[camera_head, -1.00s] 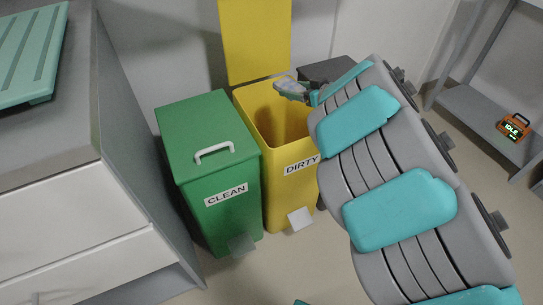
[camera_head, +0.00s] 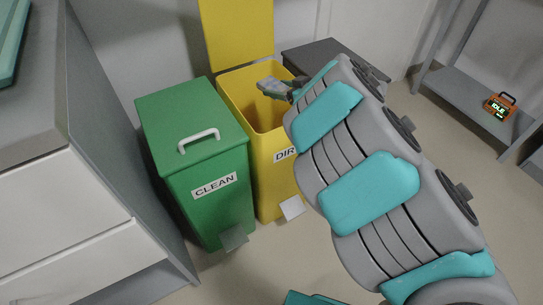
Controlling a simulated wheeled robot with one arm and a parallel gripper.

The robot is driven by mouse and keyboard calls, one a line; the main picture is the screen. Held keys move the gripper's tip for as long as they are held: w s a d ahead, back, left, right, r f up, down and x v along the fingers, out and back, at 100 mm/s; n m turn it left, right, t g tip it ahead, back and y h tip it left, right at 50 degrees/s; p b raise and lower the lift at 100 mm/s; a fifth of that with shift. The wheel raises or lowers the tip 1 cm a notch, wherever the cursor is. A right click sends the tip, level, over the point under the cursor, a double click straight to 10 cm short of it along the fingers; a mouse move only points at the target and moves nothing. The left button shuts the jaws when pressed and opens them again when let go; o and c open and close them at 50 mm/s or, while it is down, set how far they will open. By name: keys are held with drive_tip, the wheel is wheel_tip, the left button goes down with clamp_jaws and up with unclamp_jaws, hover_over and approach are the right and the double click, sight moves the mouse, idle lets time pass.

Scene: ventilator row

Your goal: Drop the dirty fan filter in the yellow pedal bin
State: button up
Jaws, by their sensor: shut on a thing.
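The yellow pedal bin (camera_head: 264,150) stands beside the green bin with its lid (camera_head: 237,32) raised upright at the back. Its front label is partly covered by my arm; "DIR" can be read. My gripper (camera_head: 268,90) is over the bin's open mouth, near the right rim, seen small and partly behind my arm. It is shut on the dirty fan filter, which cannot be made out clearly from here. The bin's bottom is hidden from this view.
A shut green bin (camera_head: 195,150) labelled CLEAN, with a white handle, stands directly left. A dark grey box-like unit (camera_head: 322,58) is behind right. A grey counter (camera_head: 35,105) with white drawers fills the left. An orange device (camera_head: 499,106) sits on a shelf at right.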

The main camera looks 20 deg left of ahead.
drive_tip(key=o, duration=1.3)
drive_tip(key=shift+r, duration=0.1)
drive_tip(key=v, duration=0.7)
drive_tip(key=shift+s+d, duration=0.2)
drive_tip(key=shift+d, duration=0.15)
